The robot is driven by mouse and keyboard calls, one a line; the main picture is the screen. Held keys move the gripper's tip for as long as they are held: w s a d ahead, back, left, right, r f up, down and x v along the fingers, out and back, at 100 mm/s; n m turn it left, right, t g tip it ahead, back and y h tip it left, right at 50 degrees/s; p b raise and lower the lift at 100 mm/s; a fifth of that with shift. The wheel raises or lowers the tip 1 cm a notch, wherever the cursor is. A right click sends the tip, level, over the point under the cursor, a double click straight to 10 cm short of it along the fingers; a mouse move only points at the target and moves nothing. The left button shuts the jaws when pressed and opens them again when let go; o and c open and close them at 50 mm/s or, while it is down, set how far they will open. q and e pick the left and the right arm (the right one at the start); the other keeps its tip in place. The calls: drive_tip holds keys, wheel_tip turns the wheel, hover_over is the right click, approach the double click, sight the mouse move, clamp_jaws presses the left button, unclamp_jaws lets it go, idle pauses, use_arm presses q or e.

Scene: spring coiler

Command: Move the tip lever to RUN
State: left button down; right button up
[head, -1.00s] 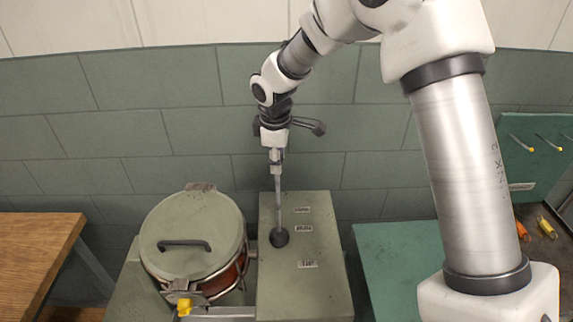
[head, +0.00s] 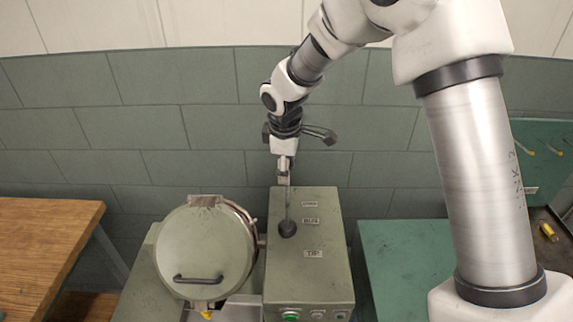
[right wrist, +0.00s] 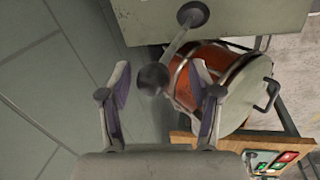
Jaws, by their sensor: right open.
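The tip lever is a thin rod rising from a dark round base (head: 288,229) on top of the green box (head: 325,258). In the right wrist view the lever's dark knob (right wrist: 153,79) lies between the fingertips of my right gripper (right wrist: 160,76), with a gap on each side. The gripper is open. In the head view, my right gripper (head: 286,168) is at the upper end of the rod and hides the knob. Small white labels (head: 312,221) run beside the lever; their wording is too small to read surely. My left gripper is out of view.
Left of the box is a drum with a pale green lid (head: 200,245) and black handle; its orange body (right wrist: 220,80) shows in the right wrist view. A wooden table (head: 45,235) stands left, a green bench (head: 400,265) right. A tiled wall is behind.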

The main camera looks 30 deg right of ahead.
drive_tip(key=shift+d+r, duration=0.1)
drive_tip(key=shift+r, duration=0.25)
drive_tip(key=v, duration=1.1)
drive_tip(key=shift+a, duration=0.25)
drive_tip(key=shift+s, duration=0.1)
